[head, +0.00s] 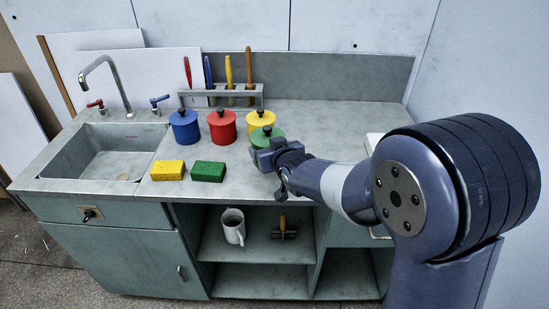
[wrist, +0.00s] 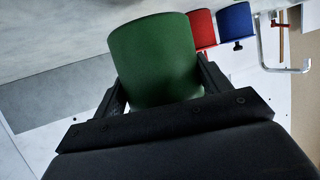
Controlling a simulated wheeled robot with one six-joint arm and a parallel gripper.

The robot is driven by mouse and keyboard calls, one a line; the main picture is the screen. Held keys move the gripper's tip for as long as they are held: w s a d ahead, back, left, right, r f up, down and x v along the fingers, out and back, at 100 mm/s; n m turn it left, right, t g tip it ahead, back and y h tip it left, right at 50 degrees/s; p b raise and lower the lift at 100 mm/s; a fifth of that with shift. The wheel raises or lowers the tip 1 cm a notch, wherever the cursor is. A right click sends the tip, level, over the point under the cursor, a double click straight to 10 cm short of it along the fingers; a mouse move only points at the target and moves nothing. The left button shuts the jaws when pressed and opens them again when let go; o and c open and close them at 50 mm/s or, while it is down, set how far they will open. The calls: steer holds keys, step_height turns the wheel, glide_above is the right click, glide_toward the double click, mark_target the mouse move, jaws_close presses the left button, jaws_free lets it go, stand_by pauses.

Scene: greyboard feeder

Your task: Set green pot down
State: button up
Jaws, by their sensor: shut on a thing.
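The green pot (head: 262,137) is at my gripper (head: 277,157), in front of the yellow pot, on or just above the counter; I cannot tell which. In the wrist view the green pot (wrist: 152,58) fills the space between the two dark fingers of my gripper (wrist: 160,88), which is shut on it. The pot's lower part is partly hidden by my gripper in the head view.
A blue pot (head: 185,126), a red pot (head: 222,126) and a yellow pot (head: 261,120) stand behind on the counter (head: 318,125). A yellow sponge (head: 168,170) and a green sponge (head: 208,171) lie to the left. A tool rack (head: 222,93) stands behind. The counter's right side is clear.

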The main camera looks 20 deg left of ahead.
steer(key=shift+f, duration=2.05)
steer(key=shift+f+b, duration=0.2)
steer(key=shift+b, duration=0.15)
steer(key=o, duration=1.2)
steer(key=shift+c, duration=0.2)
steer(key=shift+r, duration=0.1)
steer(key=shift+r+p, duration=0.15)
steer(key=shift+p, duration=0.2)
steer(key=v, duration=1.2)
steer(key=shift+b, duration=0.35)
steer(key=shift+d, duration=0.1)
